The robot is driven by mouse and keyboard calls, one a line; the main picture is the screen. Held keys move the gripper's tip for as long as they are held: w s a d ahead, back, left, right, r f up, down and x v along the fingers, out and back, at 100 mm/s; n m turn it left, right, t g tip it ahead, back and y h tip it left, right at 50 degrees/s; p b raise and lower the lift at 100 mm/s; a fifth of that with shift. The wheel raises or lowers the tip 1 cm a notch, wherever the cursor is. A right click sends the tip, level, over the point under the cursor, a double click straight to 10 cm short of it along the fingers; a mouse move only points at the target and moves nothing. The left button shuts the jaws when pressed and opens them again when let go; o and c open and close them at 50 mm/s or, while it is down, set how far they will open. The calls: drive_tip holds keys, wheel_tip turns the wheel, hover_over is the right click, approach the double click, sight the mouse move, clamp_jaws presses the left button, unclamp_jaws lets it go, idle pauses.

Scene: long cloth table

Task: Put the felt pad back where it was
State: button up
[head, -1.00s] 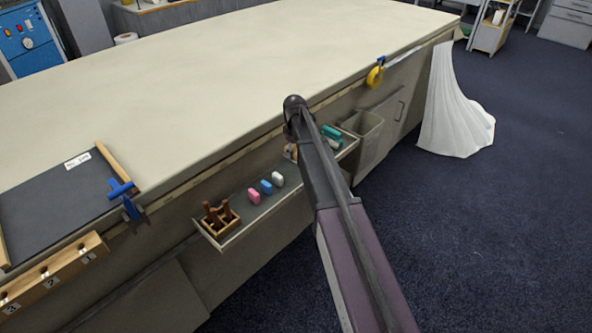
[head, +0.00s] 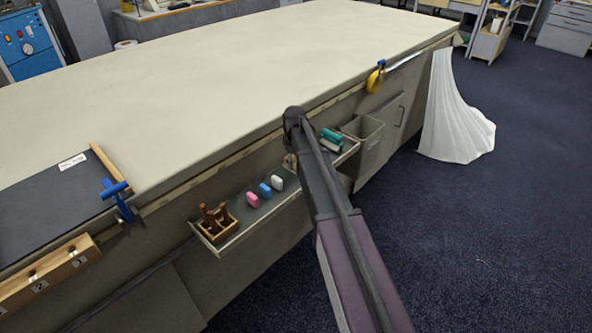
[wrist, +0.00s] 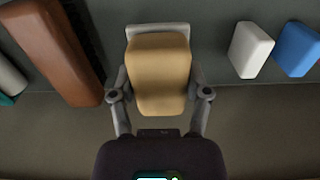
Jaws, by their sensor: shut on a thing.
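The felt pad, a tan block (wrist: 158,75) with a pale grey strip at its far end, is between the fingers of my gripper (wrist: 160,88) in the wrist view. My gripper is shut on it. The grey floor of the shelf tray (wrist: 215,75) shows behind and around the pad; I cannot tell whether the pad touches it.
A white block (wrist: 250,50) and a blue block (wrist: 297,49) lie to the pad's right in the wrist view, a brown brush (wrist: 58,50) to its left. The head view shows a pink block (head: 252,199), a wooden holder (head: 227,228), a teal thing (head: 331,139) and a grey bin (head: 362,134).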

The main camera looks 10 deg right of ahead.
sight(294, 168)
drive_tip(key=shift+f+b, duration=1.35)
drive_tip(key=shift+f, duration=0.3)
drive_tip(key=shift+f, duration=0.1)
drive_tip(key=o, duration=1)
wheel_tip(294, 168, up, 12)
drive_tip(key=p, duration=1.2)
drive_tip(key=s+m, duration=0.7)
drive_tip(key=s, duration=2.2)
drive_tip(key=shift+s+d, duration=0.15)
drive_tip(key=shift+d, duration=0.1)
